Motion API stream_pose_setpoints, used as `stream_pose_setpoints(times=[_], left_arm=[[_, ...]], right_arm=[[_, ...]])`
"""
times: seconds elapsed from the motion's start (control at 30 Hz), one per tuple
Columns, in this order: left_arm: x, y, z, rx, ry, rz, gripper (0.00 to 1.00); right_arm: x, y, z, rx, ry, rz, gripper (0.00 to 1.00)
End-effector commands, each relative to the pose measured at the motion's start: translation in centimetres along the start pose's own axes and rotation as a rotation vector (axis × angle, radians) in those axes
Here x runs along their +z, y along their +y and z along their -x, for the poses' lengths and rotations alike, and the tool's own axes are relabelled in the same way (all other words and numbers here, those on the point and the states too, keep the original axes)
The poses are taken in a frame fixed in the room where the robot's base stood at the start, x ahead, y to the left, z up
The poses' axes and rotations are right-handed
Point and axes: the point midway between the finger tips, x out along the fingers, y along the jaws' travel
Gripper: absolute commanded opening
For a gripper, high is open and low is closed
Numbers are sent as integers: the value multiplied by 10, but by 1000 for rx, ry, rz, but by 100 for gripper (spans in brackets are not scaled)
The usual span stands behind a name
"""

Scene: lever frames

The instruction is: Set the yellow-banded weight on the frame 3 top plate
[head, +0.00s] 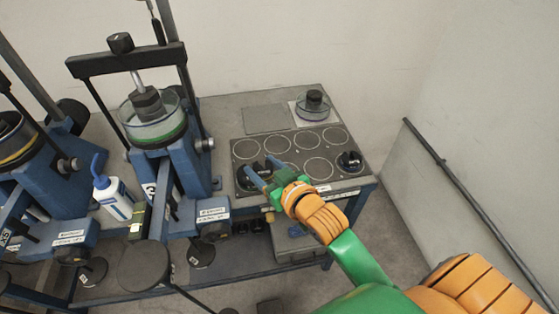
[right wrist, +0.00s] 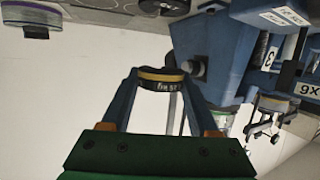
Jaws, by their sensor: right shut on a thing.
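The yellow-banded weight (right wrist: 162,80) is between the blue fingers of my right gripper (right wrist: 160,85), which is shut on it, in the right wrist view. In the head view my right gripper (head: 259,172) is over the front left of a dark mat, and the dark weight (head: 247,181) shows at its fingertips. Whether it touches the mat is unclear. Frame 3 (head: 176,172) is the blue frame left of the mat, marked 3. A round dark plate (head: 145,264) shows in front of it; I cannot tell if this is its top plate. My left gripper is not in view.
The dark mat (head: 285,140) has several circle outlines, and another black weight (head: 349,161) stands at its right. A dish with a black knob (head: 312,103) sits behind it. A white bottle (head: 113,196) stands left of frame 3. Another blue frame (head: 45,175) stands further left.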

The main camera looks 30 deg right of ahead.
Motion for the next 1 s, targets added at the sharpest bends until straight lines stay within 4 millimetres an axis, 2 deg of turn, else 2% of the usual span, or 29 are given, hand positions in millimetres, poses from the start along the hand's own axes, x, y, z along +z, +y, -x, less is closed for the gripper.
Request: stream_pose_setpoints(times=[0.1, 0.27, 0.7, 1.0], left_arm=[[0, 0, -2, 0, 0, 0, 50], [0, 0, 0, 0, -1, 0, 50], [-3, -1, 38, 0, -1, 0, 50], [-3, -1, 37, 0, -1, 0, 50]], right_arm=[[-7, -22, 11, -2, 2, -4, 6], [-14, -35, 19, -2, 2, 0, 6], [-42, -37, 29, -2, 0, 1, 6], [-41, -37, 28, -2, 1, 1, 6]])
